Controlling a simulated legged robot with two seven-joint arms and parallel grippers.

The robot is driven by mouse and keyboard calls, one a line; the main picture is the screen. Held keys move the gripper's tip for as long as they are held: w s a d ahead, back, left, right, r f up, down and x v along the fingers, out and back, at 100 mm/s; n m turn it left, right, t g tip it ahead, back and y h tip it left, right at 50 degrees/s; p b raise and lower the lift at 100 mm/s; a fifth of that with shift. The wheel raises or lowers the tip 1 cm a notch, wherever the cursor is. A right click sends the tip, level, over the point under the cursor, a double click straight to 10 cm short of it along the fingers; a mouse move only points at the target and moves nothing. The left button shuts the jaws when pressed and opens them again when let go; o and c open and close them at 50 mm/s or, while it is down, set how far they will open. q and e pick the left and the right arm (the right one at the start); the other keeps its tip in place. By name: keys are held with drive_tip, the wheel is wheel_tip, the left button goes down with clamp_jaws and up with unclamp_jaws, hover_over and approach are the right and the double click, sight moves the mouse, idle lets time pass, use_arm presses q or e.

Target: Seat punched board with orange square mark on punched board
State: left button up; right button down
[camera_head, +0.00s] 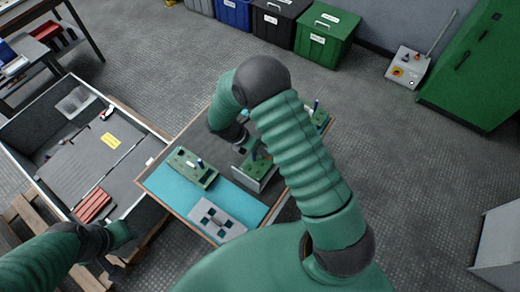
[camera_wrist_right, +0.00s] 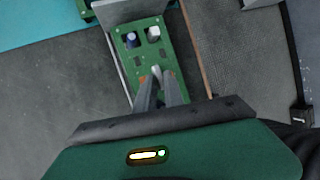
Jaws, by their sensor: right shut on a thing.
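My right gripper (camera_wrist_right: 160,88) points down at a green board (camera_wrist_right: 140,45) and is shut on a pale upright part of it. Orange-brown patches show on this board beside the fingertips, partly hidden by them. The board carries a dark blue post and a white part. In the head view the same board (camera_head: 259,166) is beside a grey upright face, half hidden by my right arm.
A grey plate with holes (camera_head: 217,220) lies on the teal mat (camera_head: 170,196) at the table's front. A grey tray (camera_head: 88,160) with red blocks (camera_head: 93,206) stands to the left. Another green piece (camera_head: 320,116) is at the table's far right.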

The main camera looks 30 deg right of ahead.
drive_tip(key=shift+s+a+f, duration=0.15)
drive_tip(key=shift+s+f, duration=0.05)
drive_tip(key=shift+f, duration=0.05)
drive_tip(key=c, duration=1.4)
unclamp_jaws()
drive_tip(key=shift+o, duration=0.2)
drive_tip(key=shift+r, duration=0.1)
drive_tip(key=shift+w+a+r, duration=0.1)
drive_tip(key=shift+w+r, duration=0.05)
drive_tip(key=shift+r, duration=0.05)
drive_tip(key=v, duration=1.7)
drive_tip(key=s+m+t+y, duration=0.4)
drive_tip(key=s+m, duration=0.8)
drive_tip(key=m, duration=0.9)
drive_tip(key=shift+d+m+t+y, duration=0.4)
drive_tip(key=shift+y, duration=0.3)
